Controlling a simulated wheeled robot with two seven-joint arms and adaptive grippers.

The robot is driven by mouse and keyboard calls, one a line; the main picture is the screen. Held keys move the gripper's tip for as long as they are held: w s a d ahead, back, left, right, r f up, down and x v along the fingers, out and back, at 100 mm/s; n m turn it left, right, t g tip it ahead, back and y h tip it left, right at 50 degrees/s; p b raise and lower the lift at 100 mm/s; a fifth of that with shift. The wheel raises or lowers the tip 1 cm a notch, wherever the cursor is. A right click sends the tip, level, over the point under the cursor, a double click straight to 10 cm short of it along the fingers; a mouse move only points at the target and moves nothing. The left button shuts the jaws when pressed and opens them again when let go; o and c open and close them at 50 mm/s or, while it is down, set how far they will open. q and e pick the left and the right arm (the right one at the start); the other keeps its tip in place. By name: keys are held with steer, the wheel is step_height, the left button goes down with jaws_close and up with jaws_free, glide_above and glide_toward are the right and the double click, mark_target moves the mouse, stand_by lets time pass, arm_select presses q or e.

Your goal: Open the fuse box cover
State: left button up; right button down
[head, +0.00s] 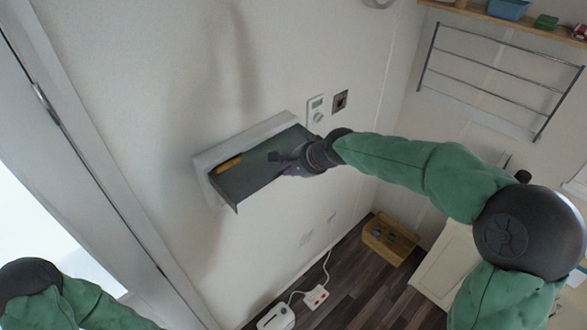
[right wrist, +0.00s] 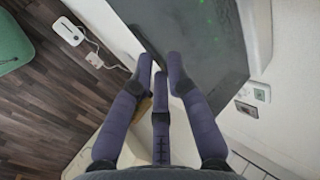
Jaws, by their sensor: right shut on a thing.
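The fuse box (head: 207,162) is a white-rimmed box on the pale wall. Its dark grey cover (head: 250,180) is tilted out from the box, with a corner jutting out at its lower left. A yellow-orange strip (head: 229,163) shows between rim and cover. My right gripper (head: 283,162) is at the cover's right part, its fingers closed on the cover's edge. In the right wrist view the purple-grey fingers (right wrist: 162,68) meet at the dark cover (right wrist: 205,45); the exact contact is partly hidden. My left gripper is out of view; only part of that arm shows at lower left.
A thermostat (head: 317,108) and a wall switch (head: 340,101) sit right of the box. A towel rail (head: 495,75) hangs at upper right. A wooden crate (head: 388,240) and a white power strip (head: 316,297) are on the dark floor. A door frame (head: 95,170) runs along the left.

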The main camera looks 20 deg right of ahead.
steer(key=shift+w+r, duration=0.1)
steer(key=shift+w, duration=0.05)
steer(key=c, duration=1.4)
jaws_free()
steer(key=shift+a, duration=0.15)
steer(key=shift+o, duration=0.2)
steer(key=shift+w+a+f, duration=0.2)
steer(key=shift+w+f, duration=0.1)
steer(key=shift+w, duration=0.35)
steer(key=shift+s+d, duration=0.2)
steer(key=shift+s, duration=0.25)
steer(key=shift+s+d+r, duration=0.15)
steer(key=shift+s+r, duration=0.05)
steer(key=shift+r, duration=0.3)
steer(key=v, duration=1.1)
